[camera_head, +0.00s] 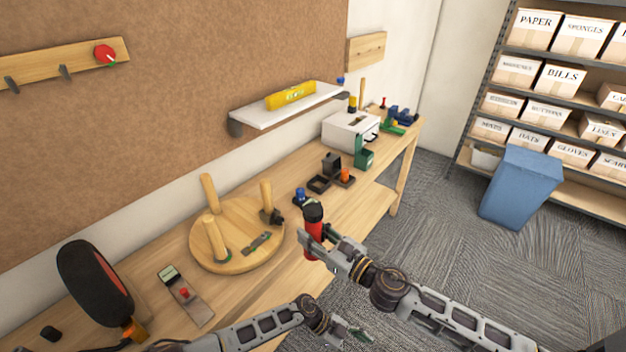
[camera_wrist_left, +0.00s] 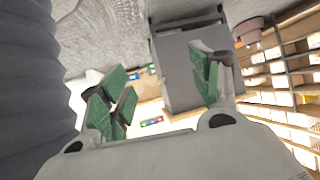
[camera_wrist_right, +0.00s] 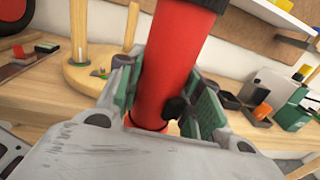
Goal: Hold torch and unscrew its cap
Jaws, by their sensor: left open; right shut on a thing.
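The red torch (camera_head: 314,243) stands roughly upright in my right gripper (camera_head: 318,244), at the front edge of the workbench. Its black top end (camera_head: 313,210) points up and is free of the fingers. In the right wrist view the red body (camera_wrist_right: 172,65) lies between the green finger pads, with a small black knob (camera_wrist_right: 174,108) on its side. The black end (camera_wrist_right: 207,4) is cut off by the top edge. My left gripper (camera_head: 350,332) is low in front of the bench, apart from the torch. In the left wrist view its fingers (camera_wrist_left: 160,92) are spread and empty.
A round wooden board with upright pegs (camera_head: 225,262) stands on the workbench (camera_head: 340,208) left of the torch. Small dark trays (camera_head: 320,183), a green item (camera_head: 363,158) and a white box (camera_head: 350,131) stand farther back. A blue bin (camera_head: 522,188) stands on the carpet.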

